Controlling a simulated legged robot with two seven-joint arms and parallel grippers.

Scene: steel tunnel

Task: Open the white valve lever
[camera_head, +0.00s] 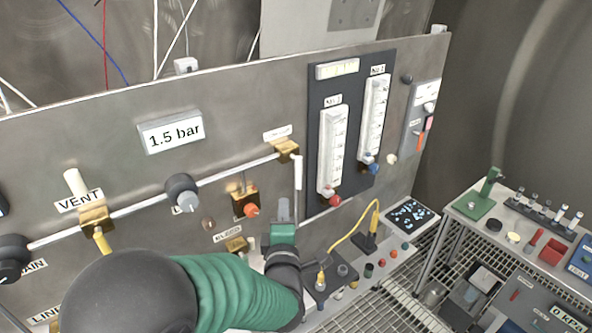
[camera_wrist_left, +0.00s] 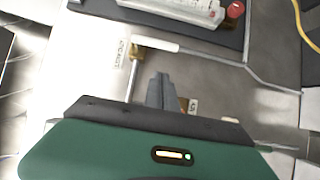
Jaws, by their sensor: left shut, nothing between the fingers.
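The white valve lever (camera_head: 298,172) hangs down from a brass valve (camera_head: 286,149) at the end of the horizontal pipe on the steel panel. In the left wrist view the white lever (camera_wrist_left: 157,45) runs sideways from the brass fitting (camera_wrist_left: 137,54), beyond my fingertips. My left gripper (camera_head: 283,208) is shut and empty, just below the lever's lower end in the head view. Its closed fingers (camera_wrist_left: 162,85) show in the left wrist view, apart from the lever as far as I can tell. My right gripper is out of view.
Two flow gauges (camera_head: 333,150) with red and blue knobs are right of the lever. An orange-knobbed brass valve (camera_head: 245,205) sits left of my gripper. A yellow cable (camera_head: 352,235) and a small-parts shelf lie to the lower right. A side bench (camera_head: 520,225) holds tools.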

